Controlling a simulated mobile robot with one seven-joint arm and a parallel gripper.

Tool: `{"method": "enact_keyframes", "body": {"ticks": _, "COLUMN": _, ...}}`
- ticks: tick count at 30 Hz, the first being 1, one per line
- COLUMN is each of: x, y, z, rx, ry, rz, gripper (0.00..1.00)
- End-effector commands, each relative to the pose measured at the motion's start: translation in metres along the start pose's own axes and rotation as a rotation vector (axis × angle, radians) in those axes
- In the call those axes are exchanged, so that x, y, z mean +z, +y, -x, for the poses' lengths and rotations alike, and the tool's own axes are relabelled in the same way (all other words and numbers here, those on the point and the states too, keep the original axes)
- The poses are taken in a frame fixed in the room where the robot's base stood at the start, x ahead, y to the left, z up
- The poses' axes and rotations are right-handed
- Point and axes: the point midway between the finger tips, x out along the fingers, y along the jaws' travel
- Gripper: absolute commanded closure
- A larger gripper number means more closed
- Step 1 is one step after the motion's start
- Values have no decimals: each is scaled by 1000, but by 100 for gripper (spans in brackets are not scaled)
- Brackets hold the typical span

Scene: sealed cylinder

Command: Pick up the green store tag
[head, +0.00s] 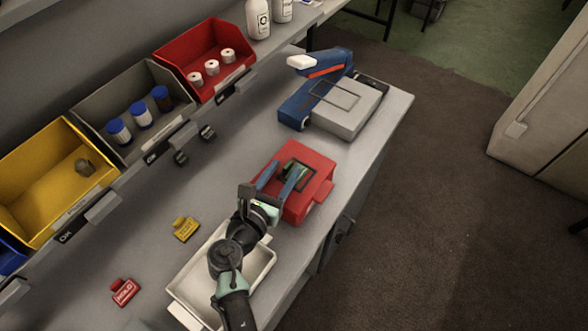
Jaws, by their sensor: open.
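A small green piece (293,170), which looks like the green store tag, shows on top of the red box (321,190). It is partly hidden and any lettering on it cannot be read. My gripper (287,168) is over the red box, with its two blue fingers spread apart. The green piece shows between the fingers. I cannot tell whether the fingers touch it.
A white tray (187,284) lies under my arm. A yellow tag (186,229) and a red HOLD tag (124,291) lie on the bench. Yellow (35,170), grey (104,97) and red (187,46) bins line the back. A blue and grey device (352,113) stands beyond the red box.

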Motion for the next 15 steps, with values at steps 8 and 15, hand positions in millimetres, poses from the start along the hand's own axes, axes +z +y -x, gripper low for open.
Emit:
{"method": "enact_keyframes", "body": {"ticks": 8, "x": 0, "y": 0, "z": -2, "rx": 0, "ry": 0, "rz": -1, "gripper": 56}}
{"method": "enact_keyframes", "body": {"ticks": 15, "x": 0, "y": 0, "z": -2, "rx": 0, "ry": 0, "rz": 0, "gripper": 99}}
